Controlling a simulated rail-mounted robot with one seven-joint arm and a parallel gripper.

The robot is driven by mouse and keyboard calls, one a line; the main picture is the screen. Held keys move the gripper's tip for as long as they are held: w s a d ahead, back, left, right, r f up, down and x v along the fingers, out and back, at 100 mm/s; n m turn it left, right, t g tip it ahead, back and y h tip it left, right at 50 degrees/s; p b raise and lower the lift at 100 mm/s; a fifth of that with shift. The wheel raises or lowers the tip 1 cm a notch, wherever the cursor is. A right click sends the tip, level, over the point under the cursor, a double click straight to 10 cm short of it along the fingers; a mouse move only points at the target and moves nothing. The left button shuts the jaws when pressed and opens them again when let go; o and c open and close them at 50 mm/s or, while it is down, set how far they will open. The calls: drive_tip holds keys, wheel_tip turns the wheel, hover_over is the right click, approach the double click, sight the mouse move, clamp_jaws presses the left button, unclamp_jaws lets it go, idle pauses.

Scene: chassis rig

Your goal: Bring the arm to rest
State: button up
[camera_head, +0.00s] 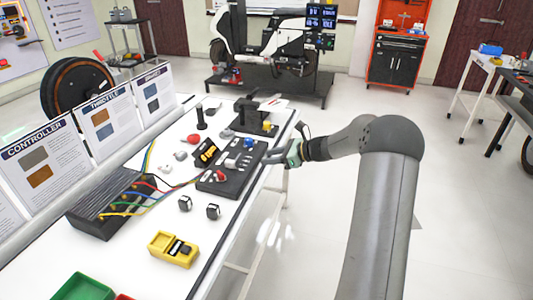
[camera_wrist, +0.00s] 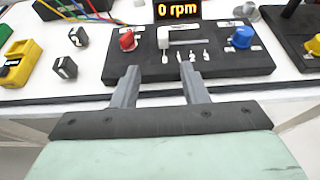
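My gripper (camera_wrist: 158,90) shows in the wrist view with its two grey fingers apart and nothing between them. The fingers point toward the front edge of a dark control panel (camera_wrist: 225,74) on the white bench. In the head view my gripper (camera_head: 272,156) is at the bench's right edge, beside the panel (camera_head: 220,182). My arm reaches in from the right, over the floor. Whether the fingertips touch the panel is not clear.
A yellow meter (camera_head: 173,249) and small black blocks lie nearby. The floor (camera_head: 320,190) right of the bench is open.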

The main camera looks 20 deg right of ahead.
drive_tip(key=s+a+r+n+g+h+p, duration=0.2)
drive_tip(key=s+a+r+n+g, duration=0.1)
drive_tip(key=s+a+n, duration=0.5)
drive_tip(key=s+a+r+n+g+h+p, duration=0.2)
drive_tip(key=s+a+r+n+g, duration=0.3)
drive_tip(key=s, duration=0.5)
drive_tip(key=s+r+n+h+p, duration=0.1)
drive_tip(key=s+n+h+p, duration=0.2)
drive_tip(key=s+n, duration=1)
drive_tip(key=s+h, duration=0.3)
drive_tip(key=s, duration=0.7)
drive_tip(key=shift+r, duration=0.2)
drive_tip(key=shift+a, duration=0.1)
